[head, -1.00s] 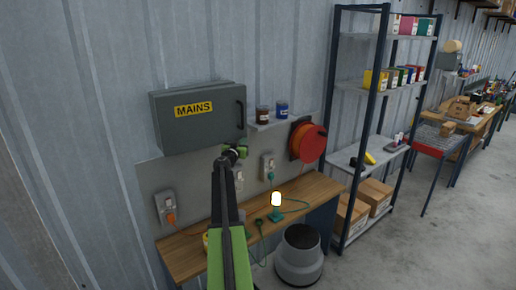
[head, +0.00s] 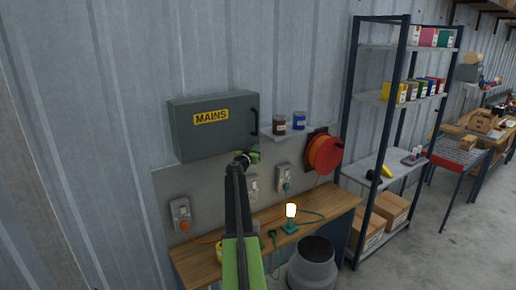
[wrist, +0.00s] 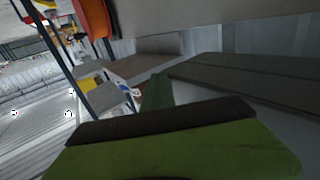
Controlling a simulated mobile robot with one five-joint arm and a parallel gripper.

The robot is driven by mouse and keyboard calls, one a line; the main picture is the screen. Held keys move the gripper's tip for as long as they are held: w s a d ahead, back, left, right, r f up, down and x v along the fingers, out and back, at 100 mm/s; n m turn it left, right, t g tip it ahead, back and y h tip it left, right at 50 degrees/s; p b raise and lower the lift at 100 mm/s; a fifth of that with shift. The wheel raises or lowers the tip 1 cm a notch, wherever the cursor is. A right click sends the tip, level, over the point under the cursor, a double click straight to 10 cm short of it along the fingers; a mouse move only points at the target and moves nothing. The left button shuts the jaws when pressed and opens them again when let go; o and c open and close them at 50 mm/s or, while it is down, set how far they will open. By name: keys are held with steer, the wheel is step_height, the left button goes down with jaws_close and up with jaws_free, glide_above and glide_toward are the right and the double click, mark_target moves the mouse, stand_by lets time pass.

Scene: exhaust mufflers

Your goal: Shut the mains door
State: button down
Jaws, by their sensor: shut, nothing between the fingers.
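The grey mains box (head: 185,135) hangs on the wall. Its front door (head: 222,133) carries a yellow MAINS label and a dark handle (head: 254,121) near its right edge. The door looks flush or nearly so; I cannot tell whether a small gap is left. My gripper (head: 252,157) is shut and empty, just below the box's lower right corner, under the handle. I cannot tell whether it touches the box. In the wrist view a green and black part of my gripper fills the bottom, with a grey surface behind it at the right.
Below are wall sockets (head: 181,214), a wooden bench (head: 205,260) and a lit lamp (head: 291,212). A small shelf with two jars (head: 299,121) and an orange cable reel (head: 325,154) sit right of the box. A shelving rack (head: 400,165) stands further right.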

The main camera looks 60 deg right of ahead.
steer(key=s+a, duration=0.6)
steer(key=s, duration=0.6)
steer(key=shift+s, duration=0.25)
